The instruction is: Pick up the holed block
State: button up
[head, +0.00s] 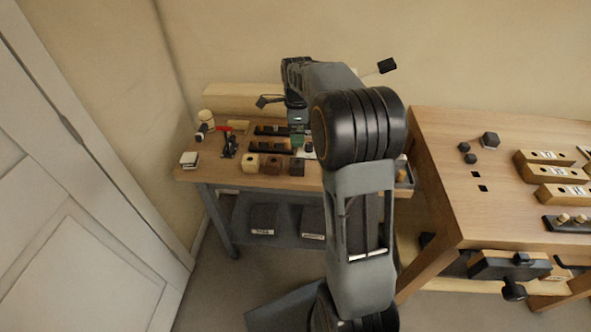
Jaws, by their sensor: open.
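A light wooden block (250,162) with a dark hole stands near the front edge of the left bench. A brown block (272,165) and a darker brown block (296,167) stand to its right in the same row. They may have holes too, but they are too small to tell. My gripper (298,136) points down over the bench, behind and to the right of the light block. It is open, its fingers are small and partly hidden, and I see nothing held in it.
A second bench (440,150) with blocks and a vise (510,267) stands at the right. A door is at the left.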

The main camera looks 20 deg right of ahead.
send_over(298, 164)
jog(key=shift+m, duration=0.4)
jog(key=f, duration=0.7)
jog(key=shift+s+a+f, duration=0.15)
jog(key=shift+s+f, duration=0.1)
jog(key=shift+s, duration=0.05)
jog(key=shift+f, duration=3.15)
jog(key=shift+c, duration=0.4)
jog(key=c, duration=0.9)
